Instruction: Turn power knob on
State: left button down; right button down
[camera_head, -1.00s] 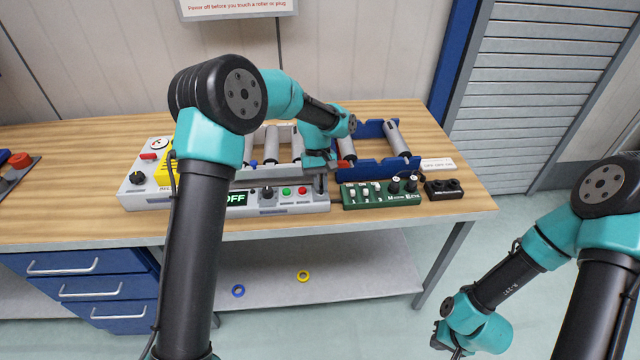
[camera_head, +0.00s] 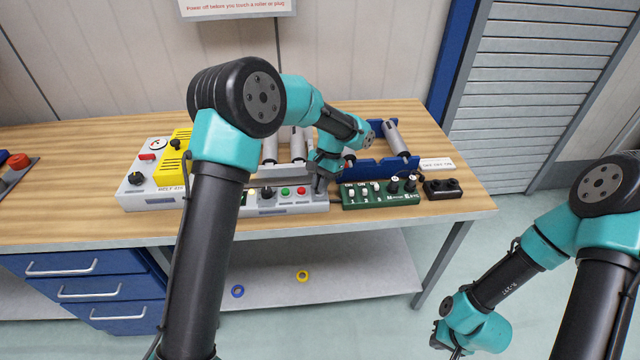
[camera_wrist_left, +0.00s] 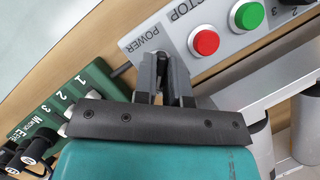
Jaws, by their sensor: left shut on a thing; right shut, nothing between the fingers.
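The light grey control box (camera_head: 290,209) stands at the table's front edge, with a red and a green button on its top. My left gripper (camera_head: 319,187) is pressed down at the box's right end and covers the power knob in the head view. In the left wrist view the box's POWER label (camera_wrist_left: 146,43) is beside the left gripper's fingers (camera_wrist_left: 163,83), which are shut on the power knob. The knob is almost wholly hidden between them, so its turn cannot be told. My right gripper (camera_head: 440,338) is shut and empty, low at the right.
A green switch box (camera_head: 380,194) and a small black block (camera_head: 442,189) stand to the right. Rollers on a blue frame (camera_head: 376,169) lie behind. A grey and yellow box (camera_head: 147,178) is at the left. My left arm hides the box's display.

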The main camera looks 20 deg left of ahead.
pick_arm(q)
jog(key=shift+m, duration=0.3)
jog(key=c, duration=1.2)
grip_release()
jog(key=v, duration=1.7)
jog(key=shift+d+r, duration=0.15)
jog(key=shift+r, duration=0.05)
